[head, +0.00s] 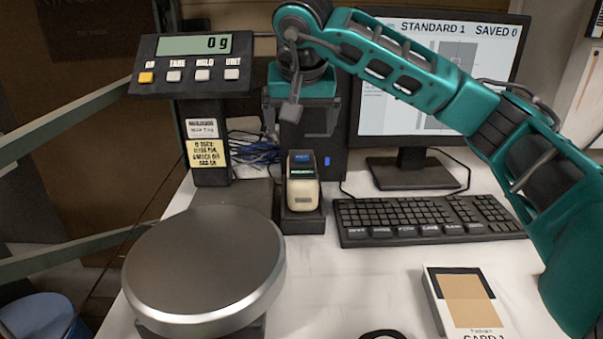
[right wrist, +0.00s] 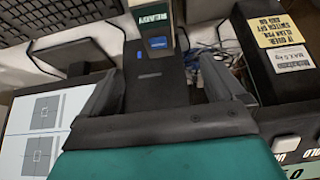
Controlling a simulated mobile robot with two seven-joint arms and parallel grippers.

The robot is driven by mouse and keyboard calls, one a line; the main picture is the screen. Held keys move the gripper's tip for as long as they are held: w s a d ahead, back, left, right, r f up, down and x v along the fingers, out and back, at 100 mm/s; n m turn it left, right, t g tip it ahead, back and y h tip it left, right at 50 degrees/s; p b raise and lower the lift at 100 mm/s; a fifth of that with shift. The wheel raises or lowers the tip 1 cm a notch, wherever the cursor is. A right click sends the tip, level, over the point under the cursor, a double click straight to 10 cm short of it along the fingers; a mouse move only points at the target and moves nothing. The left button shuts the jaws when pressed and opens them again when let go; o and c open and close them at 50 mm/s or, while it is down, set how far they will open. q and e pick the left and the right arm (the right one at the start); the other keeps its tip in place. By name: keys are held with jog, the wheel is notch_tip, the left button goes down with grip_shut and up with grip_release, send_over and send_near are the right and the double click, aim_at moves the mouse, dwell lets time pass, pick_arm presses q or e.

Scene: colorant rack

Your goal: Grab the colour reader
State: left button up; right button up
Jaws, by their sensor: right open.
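The colour reader (head: 303,187) is a small cream device with a dark top and a small screen. It stands upright in a black dock (head: 302,222) on the white table, between the scale and the keyboard. My right gripper (head: 304,128) is open and empty, above and behind the reader, apart from it. My left gripper is not in view.
A scale with a round plate (head: 205,262) stands at the left, its display (head: 194,45) reading 0 g. A keyboard (head: 430,219) and monitor (head: 440,80) are at the right. A card (head: 467,300) lies in front.

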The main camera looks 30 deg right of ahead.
aim_at(302, 159)
jog(key=x, duration=0.7)
jog(key=shift+f, duration=0.15)
jog(key=x, duration=0.5)
jog(key=shift+s+f, duration=0.15)
jog(key=shift+s, duration=0.05)
jog(key=c, duration=1.5)
jog(key=shift+c, duration=0.5)
